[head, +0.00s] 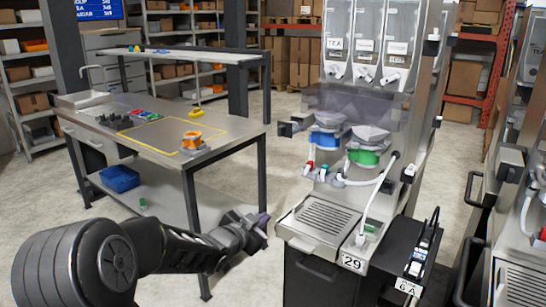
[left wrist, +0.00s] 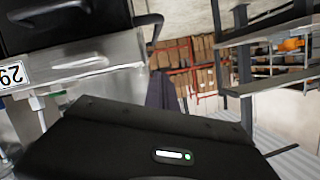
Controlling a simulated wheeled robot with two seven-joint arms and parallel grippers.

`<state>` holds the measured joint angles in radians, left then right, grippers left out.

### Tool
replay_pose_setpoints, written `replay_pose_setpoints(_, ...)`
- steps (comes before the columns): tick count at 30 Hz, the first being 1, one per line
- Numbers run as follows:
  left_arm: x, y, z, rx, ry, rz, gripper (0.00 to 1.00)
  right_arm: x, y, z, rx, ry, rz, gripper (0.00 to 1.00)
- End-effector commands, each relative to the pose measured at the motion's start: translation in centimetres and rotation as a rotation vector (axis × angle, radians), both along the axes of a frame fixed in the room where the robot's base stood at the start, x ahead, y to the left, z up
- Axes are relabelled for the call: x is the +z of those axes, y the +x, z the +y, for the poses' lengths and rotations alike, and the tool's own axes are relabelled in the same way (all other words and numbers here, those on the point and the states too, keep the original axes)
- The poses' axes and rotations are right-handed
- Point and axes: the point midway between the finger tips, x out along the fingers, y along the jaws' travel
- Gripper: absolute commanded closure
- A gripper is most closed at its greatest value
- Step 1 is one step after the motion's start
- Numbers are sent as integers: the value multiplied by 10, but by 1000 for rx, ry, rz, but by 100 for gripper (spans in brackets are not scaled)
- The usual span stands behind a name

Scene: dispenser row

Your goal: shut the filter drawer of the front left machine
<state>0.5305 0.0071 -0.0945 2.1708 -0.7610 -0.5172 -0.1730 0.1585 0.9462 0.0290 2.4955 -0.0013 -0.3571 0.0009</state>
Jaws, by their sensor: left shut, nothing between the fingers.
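The machine marked 29 (head: 354,263) stands right of centre in the head view, with clear hoppers, blue and green parts and a grooved metal tray (head: 322,219) at its front. Below the tray is a dark front with a handle (head: 318,266). I cannot tell for sure which part is the filter drawer or how far it stands out. My left gripper (head: 263,225) is shut and empty, just left of the tray's front corner, apart from it in this view. In the left wrist view its fingers (left wrist: 163,93) lie near the upside-down metal front (left wrist: 85,66) and a dark handle (left wrist: 146,28). My right gripper is out of view.
A steel workbench (head: 228,137) with an orange item (head: 192,140) stands left of the machine. A black side box (head: 405,248) marked 6 A is at the machine's right. Another machine (head: 515,215) stands at the right edge. Bare floor shows between bench and machine.

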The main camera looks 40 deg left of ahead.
Motion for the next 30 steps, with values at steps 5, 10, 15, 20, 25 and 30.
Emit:
replay_pose_setpoints(5,177,-49,53,-90,674,-166,100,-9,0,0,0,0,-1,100)
replay_pose_setpoints(10,212,-58,35,-250,1048,-146,100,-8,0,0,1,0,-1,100)
replay_pose_setpoints(15,209,-57,24,-311,1154,-139,100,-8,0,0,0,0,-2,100)
replay_pose_setpoints(20,208,-56,24,-311,1152,-139,100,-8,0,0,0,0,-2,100)
replay_pose_setpoints(25,208,-55,24,-311,1149,-140,100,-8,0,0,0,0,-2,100)
replay_pose_setpoints(30,208,-44,24,-313,1147,-140,100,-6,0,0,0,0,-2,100)
